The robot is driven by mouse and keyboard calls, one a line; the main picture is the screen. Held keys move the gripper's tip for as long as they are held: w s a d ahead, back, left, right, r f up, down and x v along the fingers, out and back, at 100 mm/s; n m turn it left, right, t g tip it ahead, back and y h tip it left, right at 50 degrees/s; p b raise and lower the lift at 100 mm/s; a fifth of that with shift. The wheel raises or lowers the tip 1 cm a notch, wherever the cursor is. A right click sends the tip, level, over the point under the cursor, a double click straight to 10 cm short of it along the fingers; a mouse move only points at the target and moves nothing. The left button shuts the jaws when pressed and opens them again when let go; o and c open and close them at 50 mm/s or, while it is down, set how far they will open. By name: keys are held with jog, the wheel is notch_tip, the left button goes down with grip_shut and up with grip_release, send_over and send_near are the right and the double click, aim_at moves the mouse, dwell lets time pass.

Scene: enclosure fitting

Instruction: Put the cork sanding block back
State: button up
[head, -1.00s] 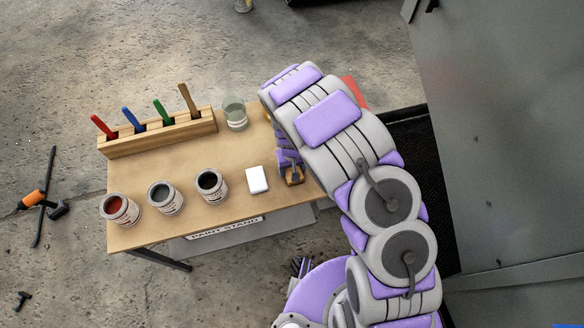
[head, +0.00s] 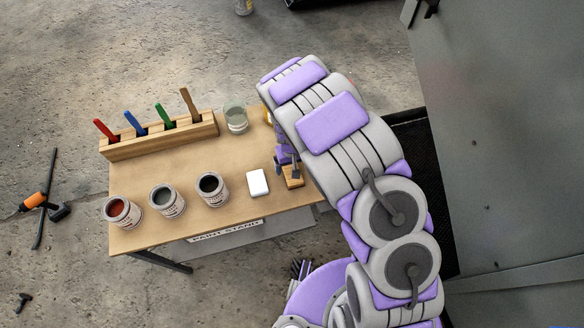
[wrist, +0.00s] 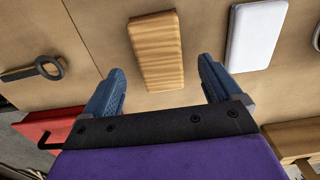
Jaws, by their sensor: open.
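The cork sanding block (wrist: 155,48) is a tan, ribbed block lying on the tan tabletop in the wrist view. It also shows in the head view (head: 294,178) near the table's right end, beside the white block (head: 258,183). My gripper (wrist: 161,66) is open, with its blue fingers apart on either side of the block's near end in the picture. No finger visibly touches it. In the head view my gripper (head: 284,161) is just behind the block, partly hidden by my arm.
The white block (wrist: 255,35) lies to the right of the cork block. Paint cans (head: 212,189) stand along the front of the table. A wooden rack (head: 160,138) with coloured handles and a glass jar (head: 236,119) stand behind. A red object (wrist: 52,130) shows at lower left.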

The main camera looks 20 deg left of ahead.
notch_tip(320, 180, up, 8)
jog(key=p, duration=0.1)
jog(key=shift+f, duration=0.25)
jog(key=s+d+r+m, duration=0.2)
jog(key=s+d+r, duration=0.1)
jog(key=d+r, duration=0.65)
jog(key=s+d+r+m, duration=0.2)
jog(key=s+d+r, duration=0.2)
jog(key=d+r, duration=0.5)
jog(key=s+d+r+m+g, duration=0.1)
jog(key=s+d+r, duration=0.3)
jog(key=s, duration=0.6)
jog(key=s+d+r+m, duration=0.1)
jog(key=s+d+r, duration=0.3)
jog(key=s, duration=0.5)
jog(key=shift+s+d+r+g, duration=0.15)
jog(key=shift+s+r+g, duration=0.25)
jog(key=shift+r, duration=0.5)
jog(key=shift+w, duration=0.1)
